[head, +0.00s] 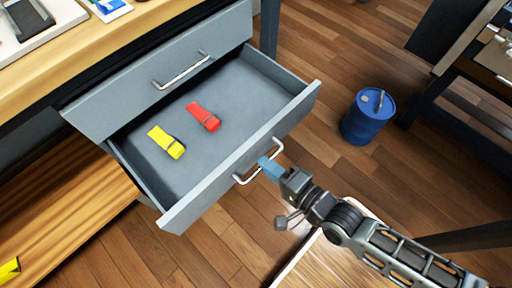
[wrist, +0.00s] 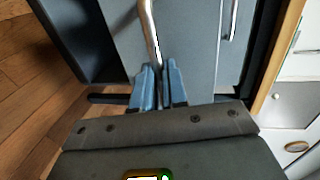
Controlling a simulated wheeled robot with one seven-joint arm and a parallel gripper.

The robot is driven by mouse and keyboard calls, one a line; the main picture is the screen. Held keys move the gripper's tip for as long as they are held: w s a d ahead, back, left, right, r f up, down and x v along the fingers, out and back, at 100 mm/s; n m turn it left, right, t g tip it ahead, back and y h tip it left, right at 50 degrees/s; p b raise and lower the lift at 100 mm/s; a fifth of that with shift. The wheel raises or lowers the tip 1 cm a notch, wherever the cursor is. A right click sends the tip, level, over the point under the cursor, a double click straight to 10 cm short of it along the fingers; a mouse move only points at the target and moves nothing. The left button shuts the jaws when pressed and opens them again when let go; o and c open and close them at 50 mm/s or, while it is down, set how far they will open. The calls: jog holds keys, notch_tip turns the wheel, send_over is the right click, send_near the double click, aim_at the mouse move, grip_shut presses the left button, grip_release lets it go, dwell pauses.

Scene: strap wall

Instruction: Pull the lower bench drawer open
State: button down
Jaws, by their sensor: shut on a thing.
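The lower bench drawer (head: 232,88) stands well out from the bench in the head view, its grey tray showing. Inside lie a yellow strap (head: 166,142) and a red strap (head: 204,117), apart from each other. The drawer's silver bar handle (head: 240,181) is on its front panel. My gripper (head: 268,167) is shut on this handle, its blue fingers around the bar near the middle. In the wrist view the two blue fingers (wrist: 158,88) close on the handle bar (wrist: 151,35); the bar's far end is hidden behind them.
The upper drawer (head: 165,75) above is shut, with its own handle (head: 181,71). A blue drum (head: 368,116) stands on the wooden floor to the right. A dark table (head: 470,80) is at the upper right. Floor between drawer and drum is clear.

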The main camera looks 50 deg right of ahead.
jog(key=shift+s+f, duration=0.1)
jog(key=shift+s, duration=0.55)
jog(key=c, duration=1.2)
grip_release()
jog(key=shift+p+v, duration=0.4)
jog(key=shift+v, duration=3.5)
